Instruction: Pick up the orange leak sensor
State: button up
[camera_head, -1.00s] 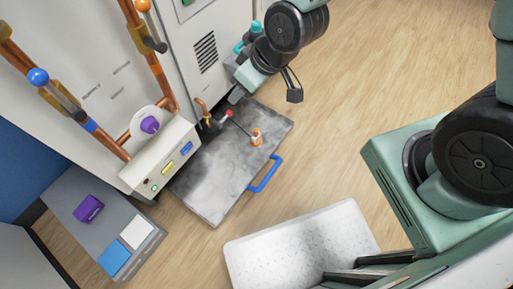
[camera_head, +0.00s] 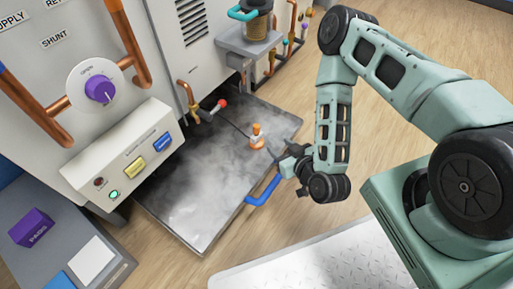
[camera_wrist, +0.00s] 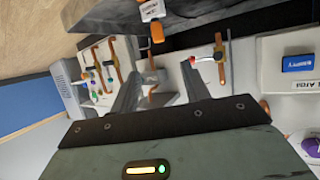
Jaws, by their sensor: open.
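The orange leak sensor (camera_head: 257,137), a small orange-topped piece with a white lower part, stands upright on the grey metal tray (camera_head: 185,205) near its right side. A thin dark cable or rod runs beside it toward the cabinet. My gripper (camera_head: 287,162) is open and empty, just right of the sensor, apart from it and above the tray's edge by the blue handle. In the wrist view the sensor (camera_wrist: 157,32) shows upside down at the top centre, beyond the tips of my open fingers (camera_wrist: 160,75).
The blue tray handle (camera_head: 263,191) sticks out close below my gripper. A copper pipe with a red-tipped valve (camera_head: 219,104) stands behind the sensor. A control box (camera_head: 125,155) borders the tray's left. A white textured platform (camera_head: 310,262) lies in front. Floor at the right is open.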

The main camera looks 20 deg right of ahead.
aim_at(258, 128)
jog(key=b+x, duration=0.4)
jog(key=x, duration=0.4)
jog(key=b+x, duration=0.4)
jog(key=x, duration=0.4)
jog(key=shift+w+d+f, duration=0.15)
jog(key=shift+w+f, duration=0.1)
jog(key=shift+f, duration=0.05)
jog(key=shift+w, duration=0.35)
grip_shut()
